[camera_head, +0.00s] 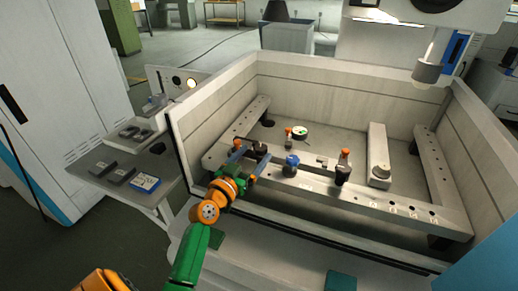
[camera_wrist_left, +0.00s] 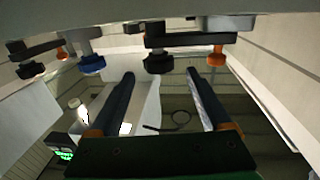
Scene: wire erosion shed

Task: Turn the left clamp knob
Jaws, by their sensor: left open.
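The left clamp knob is black (camera_head: 260,147), on a clamp at the left end of the front rail (camera_head: 315,187) in the tank. It also shows in the left wrist view (camera_wrist_left: 158,63). My left gripper (camera_head: 249,158) is open and empty, its blue-grey fingers pointing at this clamp. In the left wrist view the knob sits beyond the gap between the fingertips (camera_wrist_left: 158,75), and neither finger visibly touches it. The exact distance is hard to tell. My right gripper is not in view.
A blue knob (camera_head: 291,164) stands right of the left clamp, and another black knob (camera_head: 342,174) with an orange-topped post farther right. Tank walls (camera_head: 340,97) enclose the rails. A side table (camera_head: 120,160) with small boxes stands at left. A machine head (camera_head: 428,72) hangs at upper right.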

